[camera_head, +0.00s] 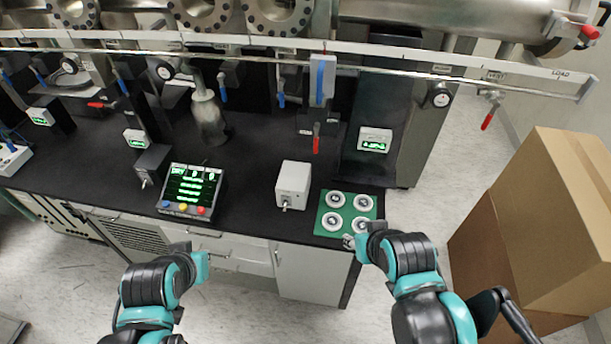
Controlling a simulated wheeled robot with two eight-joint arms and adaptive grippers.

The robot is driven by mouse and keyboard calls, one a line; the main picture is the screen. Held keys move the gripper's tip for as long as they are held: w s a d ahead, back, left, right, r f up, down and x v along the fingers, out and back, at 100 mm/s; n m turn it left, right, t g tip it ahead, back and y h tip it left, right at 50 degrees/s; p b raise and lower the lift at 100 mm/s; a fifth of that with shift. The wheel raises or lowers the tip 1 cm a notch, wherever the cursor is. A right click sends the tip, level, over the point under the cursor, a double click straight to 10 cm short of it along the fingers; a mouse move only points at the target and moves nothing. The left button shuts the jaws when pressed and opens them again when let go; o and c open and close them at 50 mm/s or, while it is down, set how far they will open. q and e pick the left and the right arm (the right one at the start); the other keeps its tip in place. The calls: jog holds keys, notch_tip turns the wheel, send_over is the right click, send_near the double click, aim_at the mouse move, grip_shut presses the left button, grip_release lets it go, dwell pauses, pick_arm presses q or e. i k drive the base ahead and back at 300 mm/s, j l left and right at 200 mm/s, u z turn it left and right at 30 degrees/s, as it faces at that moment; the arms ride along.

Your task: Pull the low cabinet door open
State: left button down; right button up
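The low cabinet door (312,274) is a plain pale panel at the right end of the bench front, below the black top. It looks closed, with a small upright handle (276,258) near its left edge. My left gripper (205,262) is left of the door, in front of the drawer fronts and apart from the handle. My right gripper (350,241) is at the bench's front right corner, above the door's upper right and close to the green plate. Both gripper tips are small here, and I cannot tell whether they are open or shut.
The black bench top (245,150) carries a green-lit display box (190,190), a white switch box (293,186) and a green plate (323,205) with several metal rings. Stacked cardboard boxes (490,250) stand at the right. Floor before the cabinet is clear.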

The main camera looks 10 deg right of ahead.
aim_at(307, 274)
jog(key=k+l+z, duration=0.1)
jog(key=k+l, duration=0.2)
jog(key=l+u, duration=0.25)
jog(key=l, duration=0.35)
jog(key=l+u, duration=0.25)
jog(key=l, duration=0.35)
jog(key=k+l+u, duration=0.15)
jog(key=l+u, duration=0.15)
jog(key=l, duration=0.25)
